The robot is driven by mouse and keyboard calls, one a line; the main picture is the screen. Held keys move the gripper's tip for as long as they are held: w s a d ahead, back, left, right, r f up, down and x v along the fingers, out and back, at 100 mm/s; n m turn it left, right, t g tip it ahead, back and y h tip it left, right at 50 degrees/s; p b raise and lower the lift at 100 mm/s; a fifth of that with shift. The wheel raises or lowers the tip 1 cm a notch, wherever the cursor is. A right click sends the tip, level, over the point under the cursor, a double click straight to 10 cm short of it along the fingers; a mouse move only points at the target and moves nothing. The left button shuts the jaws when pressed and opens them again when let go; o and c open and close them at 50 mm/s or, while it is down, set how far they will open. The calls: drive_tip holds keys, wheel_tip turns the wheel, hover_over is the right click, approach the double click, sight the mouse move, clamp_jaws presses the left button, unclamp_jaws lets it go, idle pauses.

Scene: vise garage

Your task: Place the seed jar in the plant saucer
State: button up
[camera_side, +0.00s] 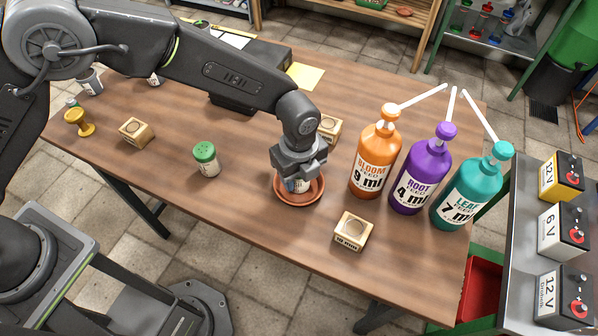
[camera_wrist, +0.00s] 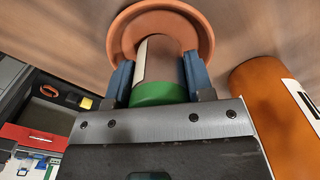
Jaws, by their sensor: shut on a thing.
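The seed jar (camera_wrist: 165,62) has a green lid, a pale label and brownish sides. My gripper (camera_wrist: 159,82) is shut on it, with one blue finger pad on each side in the wrist view. In the side view my gripper (camera_side: 298,168) points down, and the lower part of the jar (camera_side: 297,185) shows below it; the lid is hidden there. The terracotta plant saucer (camera_side: 299,203) is directly under the jar and surrounds its lower end. I cannot tell whether the jar's base touches the saucer.
Orange (camera_side: 375,160), purple (camera_side: 421,175) and teal (camera_side: 468,192) pump bottles stand close to the right. Another green-lidded jar (camera_side: 206,160) stands to the left. Table front-left of the saucer is clear.

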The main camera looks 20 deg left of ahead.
drive_tip(key=shift+f, duration=0.2)
drive_tip(key=o, duration=0.9)
drive_tip(key=shift+r, duration=0.1)
wheel_tip(320, 180, up, 12)
drive_tip(key=shift+r, duration=0.1)
